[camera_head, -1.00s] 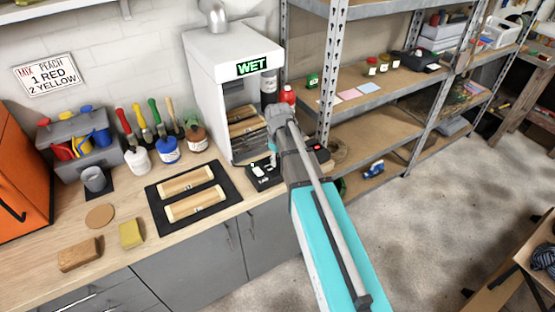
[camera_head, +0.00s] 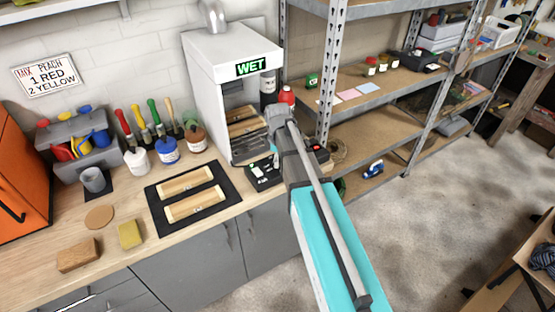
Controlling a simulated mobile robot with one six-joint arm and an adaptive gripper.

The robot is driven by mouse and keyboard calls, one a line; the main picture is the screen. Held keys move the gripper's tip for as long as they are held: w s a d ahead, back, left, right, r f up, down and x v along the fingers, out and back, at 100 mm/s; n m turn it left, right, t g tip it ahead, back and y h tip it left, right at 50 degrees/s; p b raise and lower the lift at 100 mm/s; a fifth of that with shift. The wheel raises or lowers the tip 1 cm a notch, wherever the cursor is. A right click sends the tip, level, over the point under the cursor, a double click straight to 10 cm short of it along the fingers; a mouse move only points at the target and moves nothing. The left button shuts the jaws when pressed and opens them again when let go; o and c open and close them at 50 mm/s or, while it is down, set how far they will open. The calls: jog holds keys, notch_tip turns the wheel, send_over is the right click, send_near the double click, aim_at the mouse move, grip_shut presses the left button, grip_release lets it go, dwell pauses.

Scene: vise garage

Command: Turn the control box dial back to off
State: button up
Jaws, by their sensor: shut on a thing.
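The black control box (camera_head: 262,181) with small white labels sits at the right end of the bench, in front of the white booth (camera_head: 208,82). The booth's green sign reads WET. My gripper (camera_head: 276,160) is down at the control box, mostly hidden behind my own wrist and arm. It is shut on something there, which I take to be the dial. The dial itself and its pointer are hidden, so its setting cannot be read.
A black mat (camera_head: 212,217) with two wooden pieces lies left of the box. Paint jars and brushes stand behind it. A red bottle (camera_head: 287,95) stands right of the booth, close to my wrist. A metal shelf (camera_head: 375,124) rises to the right.

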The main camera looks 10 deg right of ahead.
jog(key=shift+a, duration=0.15)
jog(key=o, duration=1)
jog(key=shift+o, duration=0.7)
jog(key=shift+r, duration=0.1)
